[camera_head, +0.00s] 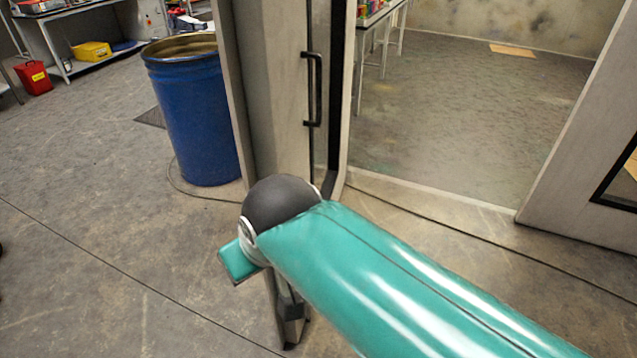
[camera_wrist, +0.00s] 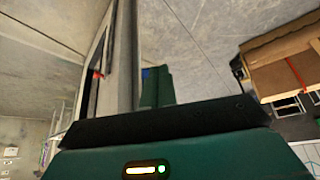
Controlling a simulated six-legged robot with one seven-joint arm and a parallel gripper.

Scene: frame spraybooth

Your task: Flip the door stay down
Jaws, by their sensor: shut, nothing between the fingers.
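The door leaf (camera_head: 275,90) stands in front of me in the head view, with a black pull handle (camera_head: 313,90). Its lower part is largely hidden behind my arm. Below my elbow a narrow grey upright piece with a dark fitting (camera_head: 291,310) shows near the floor; it may be the door stay, but I cannot tell its position.
A blue drum (camera_head: 193,110) stands left of the door. A yellow case (camera_head: 91,51) and a red can (camera_head: 33,78) are at the far left. The booth opening is right of the door, with a table (camera_head: 375,20) inside. Floor at the left front is clear.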

